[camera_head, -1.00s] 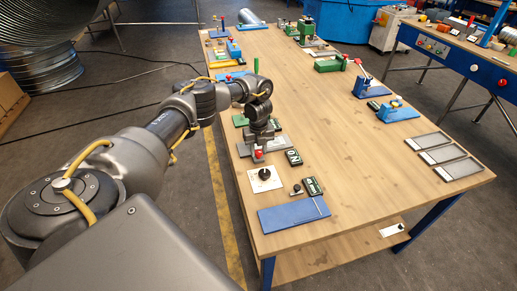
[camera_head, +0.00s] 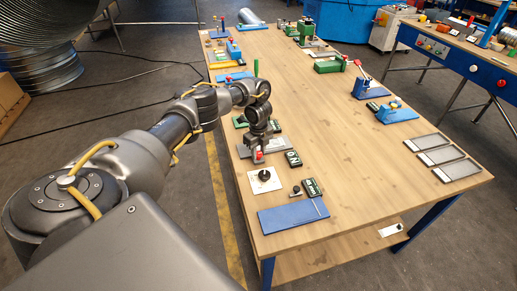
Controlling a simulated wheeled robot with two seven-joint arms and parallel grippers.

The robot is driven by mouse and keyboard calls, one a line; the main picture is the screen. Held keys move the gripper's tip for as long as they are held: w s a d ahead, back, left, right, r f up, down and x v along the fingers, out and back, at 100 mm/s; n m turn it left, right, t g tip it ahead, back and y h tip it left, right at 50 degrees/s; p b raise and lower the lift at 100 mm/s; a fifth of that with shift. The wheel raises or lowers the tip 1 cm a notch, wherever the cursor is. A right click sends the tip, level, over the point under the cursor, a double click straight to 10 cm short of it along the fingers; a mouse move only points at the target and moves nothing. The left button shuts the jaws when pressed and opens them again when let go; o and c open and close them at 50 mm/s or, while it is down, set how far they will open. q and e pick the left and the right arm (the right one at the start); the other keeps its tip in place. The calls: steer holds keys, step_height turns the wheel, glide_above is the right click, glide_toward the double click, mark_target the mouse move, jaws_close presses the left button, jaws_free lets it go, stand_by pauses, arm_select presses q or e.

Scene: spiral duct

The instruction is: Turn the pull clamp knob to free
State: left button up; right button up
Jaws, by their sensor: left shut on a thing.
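My left gripper (camera_head: 259,157) points down at the left side of the wooden table, shut on a small red knob (camera_head: 259,155). The knob shows red between the fingertips, above a grey plate (camera_head: 277,142). The fingers hide most of the knob and what it sits on. I cannot tell which way the knob is turned. A white plate with a black knob (camera_head: 265,175) lies just in front of the gripper, apart from it. My right gripper is not in view.
A blue plate (camera_head: 290,217), a small black knob (camera_head: 296,190) and dark green labelled boxes (camera_head: 312,187) lie near the front. Grey trays (camera_head: 440,156) lie at the right edge. Blue and green fixtures stand farther back. The table's middle (camera_head: 340,130) is clear.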

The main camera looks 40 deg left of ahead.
mark_target(259, 153)
arm_select(q)
steer(key=o, duration=1)
steer(key=shift+c, duration=0.2)
step_height(259, 153, up, 3)
steer(key=shift+a+f+b, duration=0.1)
steer(key=shift+f+b, duration=0.1)
steer(key=shift+b, duration=0.15)
step_height(259, 153, up, 8)
steer(key=p, duration=0.2)
